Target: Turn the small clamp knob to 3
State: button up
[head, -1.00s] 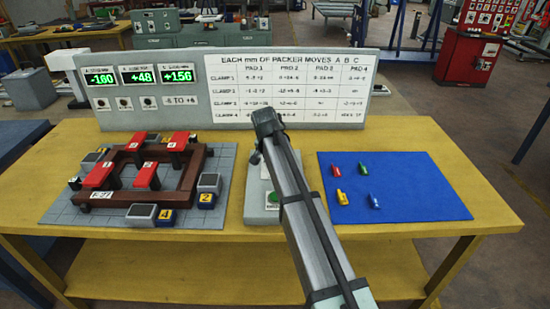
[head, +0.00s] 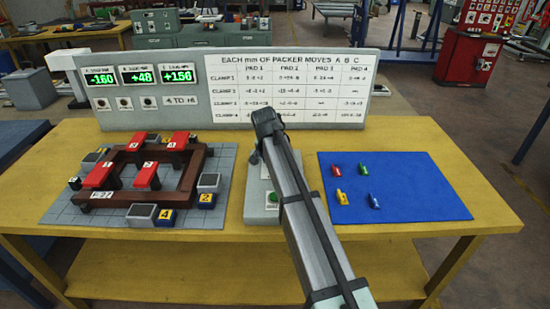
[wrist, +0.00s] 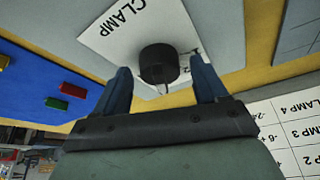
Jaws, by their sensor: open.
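In the wrist view a small black round knob (wrist: 159,64) stands on a white plate marked CLAMP (wrist: 118,20). A pale pointer line shows on the knob's near side; the number it points at is hidden. My gripper (wrist: 160,78) is open, with one blue finger on each side of the knob and gaps visible between fingers and knob. I cannot tell how deep the fingers reach around it. In the head view my arm hides the knob, and only part of the grey control box (head: 255,207) with a green button (head: 273,197) shows.
A brown frame (head: 180,184) with red clamps sits on a grey mat at the left. A blue mat (head: 420,190) with several small coloured pieces lies at the right. A grey panel (head: 150,118) with green displays and a chart stands behind, on the yellow table (head: 470,200).

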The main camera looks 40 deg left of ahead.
jog(key=v, duration=1.4)
jog(key=shift+w+f, duration=0.1)
